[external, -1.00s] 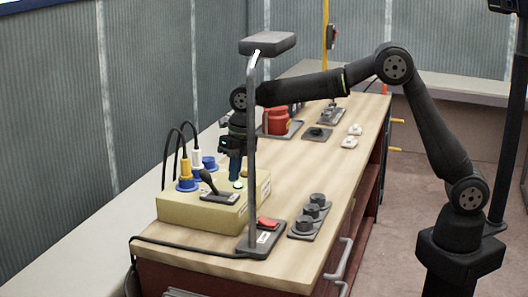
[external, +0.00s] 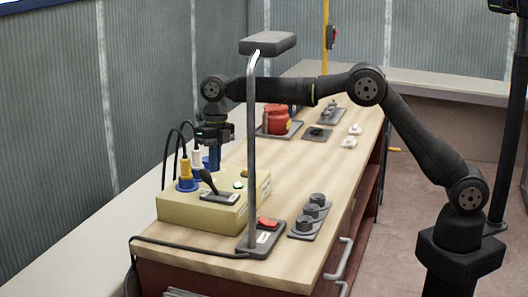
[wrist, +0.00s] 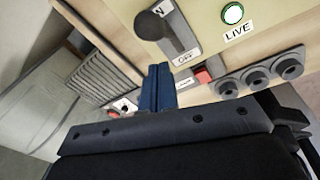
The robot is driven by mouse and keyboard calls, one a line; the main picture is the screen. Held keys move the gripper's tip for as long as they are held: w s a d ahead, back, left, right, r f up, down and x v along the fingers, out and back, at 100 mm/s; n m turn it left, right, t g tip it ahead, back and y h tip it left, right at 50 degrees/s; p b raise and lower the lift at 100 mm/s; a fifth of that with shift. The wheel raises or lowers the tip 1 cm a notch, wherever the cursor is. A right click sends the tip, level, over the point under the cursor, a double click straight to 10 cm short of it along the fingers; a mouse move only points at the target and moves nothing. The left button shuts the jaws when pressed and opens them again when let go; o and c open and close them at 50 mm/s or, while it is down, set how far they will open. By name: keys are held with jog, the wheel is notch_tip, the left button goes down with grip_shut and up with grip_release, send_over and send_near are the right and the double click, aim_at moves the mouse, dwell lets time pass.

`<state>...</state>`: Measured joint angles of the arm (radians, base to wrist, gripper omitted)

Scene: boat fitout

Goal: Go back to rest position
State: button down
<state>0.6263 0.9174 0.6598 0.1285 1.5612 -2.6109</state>
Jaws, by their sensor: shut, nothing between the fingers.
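My gripper (external: 213,165) hangs pointing down over the far-left part of the yellow power box (external: 225,213), just right of the plugs. Its blue fingers are together and empty, and they also show in the wrist view (wrist: 158,80). The fingertips overlap the back of the box in the external view, so I cannot tell their exact height.
Plugs with yellow (external: 185,168) and white tops and black cables stand beside my gripper. A lamp post (external: 251,150) rises in front of my forearm. A red switch (external: 268,223), black knobs (external: 312,212) and a red canister (external: 276,120) sit on the bench (external: 310,175).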

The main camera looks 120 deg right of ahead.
jog(key=shift+w+d+r, duration=0.5)
jog(key=shift+w+d, duration=0.15)
jog(key=shift+d, duration=0.1)
jog(key=shift+w+d+r, duration=0.45)
jog(key=shift+w+d, duration=0.2)
jog(key=shift+d, duration=0.05)
jog(key=r, duration=0.4)
jog(key=shift+s+a+r, duration=0.15)
jog(key=shift+s, duration=0.15)
jog(key=f, duration=0.4)
jog(key=shift+w+f, duration=0.2)
jog(key=shift+f, duration=0.15)
jog(key=shift+t+h, duration=0.5)
jog(key=shift+t, duration=0.1)
jog(key=shift+s+a+f, duration=0.45)
jog(key=shift+s+a, duration=0.45)
jog(key=shift+a, duration=0.05)
jog(key=shift+s+a+f, duration=0.45)
jog(key=shift+s+a, duration=0.45)
jog(key=shift+s+a+f, duration=0.45)
jog(key=shift+s+a, duration=0.45)
jog(key=shift+a, duration=0.05)
jog(key=shift+s+a+f, duration=0.45)
jog(key=shift+s+a, duration=0.2)
jog(key=shift+s, duration=0.05)
jog(key=shift+s+a+f, duration=0.2)
jog(key=shift+a, duration=0.05)
jog(key=shift+s+a+f+t+h, duration=0.6)
jog(key=shift+f+t+h, duration=0.2)
jog(key=shift+t+h, duration=0.2)
